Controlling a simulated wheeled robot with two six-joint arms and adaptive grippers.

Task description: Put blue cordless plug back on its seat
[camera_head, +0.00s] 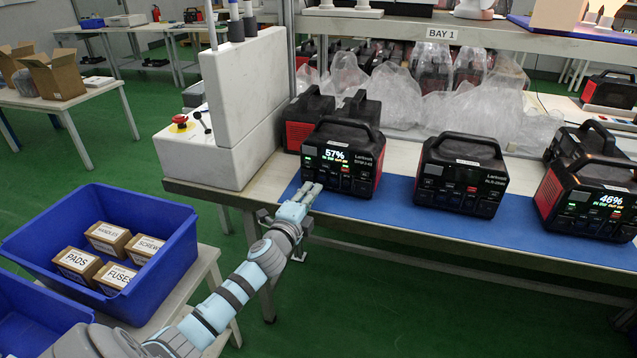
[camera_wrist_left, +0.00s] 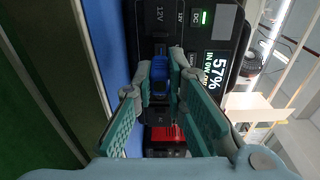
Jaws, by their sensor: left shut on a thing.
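My left gripper (camera_head: 305,192) is at the front face of the left power station (camera_head: 343,138), a black and red unit whose lit screen reads 57%. In the left wrist view, the gripper (camera_wrist_left: 160,88) is shut on a small blue plug (camera_wrist_left: 158,70), with a fingertip on each side of it. The plug is right against the station's front panel (camera_wrist_left: 192,45), among its sockets. I cannot tell how far it sits in a socket. In the head view my fingers hide the plug. My right gripper is not in view.
A middle power station (camera_head: 461,170) with a dark screen and a right one (camera_head: 590,195) reading 46% stand on the blue mat (camera_head: 400,200). A white box with a red button (camera_head: 180,122) is left of the stations. A blue crate (camera_head: 190,235) of cartons is at lower left.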

